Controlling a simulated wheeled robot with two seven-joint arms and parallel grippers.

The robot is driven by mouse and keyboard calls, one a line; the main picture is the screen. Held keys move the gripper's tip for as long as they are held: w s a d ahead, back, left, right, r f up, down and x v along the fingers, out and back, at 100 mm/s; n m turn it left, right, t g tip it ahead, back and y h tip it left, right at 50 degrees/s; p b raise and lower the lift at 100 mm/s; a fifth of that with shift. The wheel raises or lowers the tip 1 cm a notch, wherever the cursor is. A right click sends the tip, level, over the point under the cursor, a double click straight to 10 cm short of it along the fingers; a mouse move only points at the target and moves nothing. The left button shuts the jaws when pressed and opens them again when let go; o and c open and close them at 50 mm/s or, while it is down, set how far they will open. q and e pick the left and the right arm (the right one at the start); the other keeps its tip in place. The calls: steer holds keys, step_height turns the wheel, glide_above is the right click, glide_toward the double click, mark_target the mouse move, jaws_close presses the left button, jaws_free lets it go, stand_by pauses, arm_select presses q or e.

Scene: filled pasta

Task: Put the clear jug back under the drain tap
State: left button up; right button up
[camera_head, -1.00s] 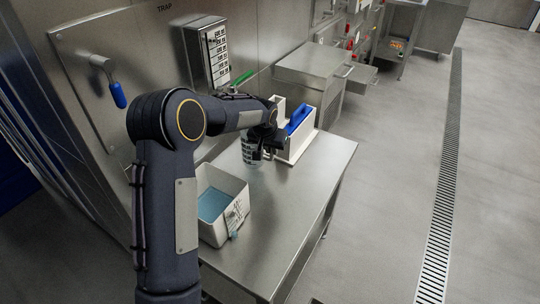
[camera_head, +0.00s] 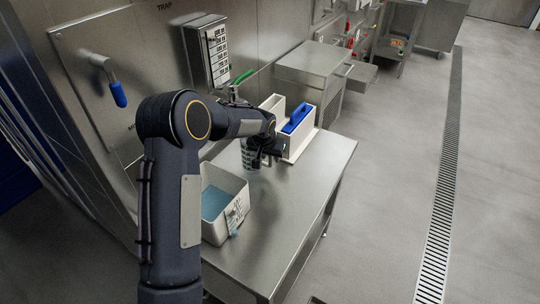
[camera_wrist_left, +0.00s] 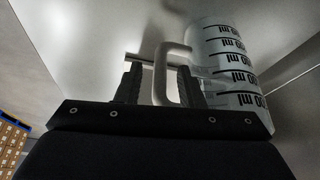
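The clear jug (camera_head: 247,156) with dark measuring marks stands by the wall side of the steel table, left of a white holder. My left gripper (camera_head: 266,153) is at its right side. In the left wrist view the jug (camera_wrist_left: 228,62) shows at upper right, and its pale handle (camera_wrist_left: 160,80) passes between the fingers of my left gripper (camera_wrist_left: 160,84). The fingers are apart, with gaps beside the handle. A tap with a green lever (camera_head: 241,77) is on the wall behind my arm; my forearm partly hides the space below it. My right gripper is out of view.
A blue-gripped lever (camera_head: 117,94) hangs on the wall panel. The table's right half is clear.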

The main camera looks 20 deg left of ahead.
arm_select(q)
steer(key=s+r+h, duration=0.1)
steer(key=s+r, duration=1.4)
steer(key=r, duration=0.1)
steer(key=s+d+f+h, duration=0.1)
steer(key=s+d, duration=0.3)
steer(key=s, duration=0.8)
steer(key=s+d+f+n+t+h, duration=0.1)
steer(key=s+d+h, duration=0.1)
steer(key=s, duration=1)
steer(key=shift+s+d, duration=0.4)
steer(key=shift+d, duration=0.5)
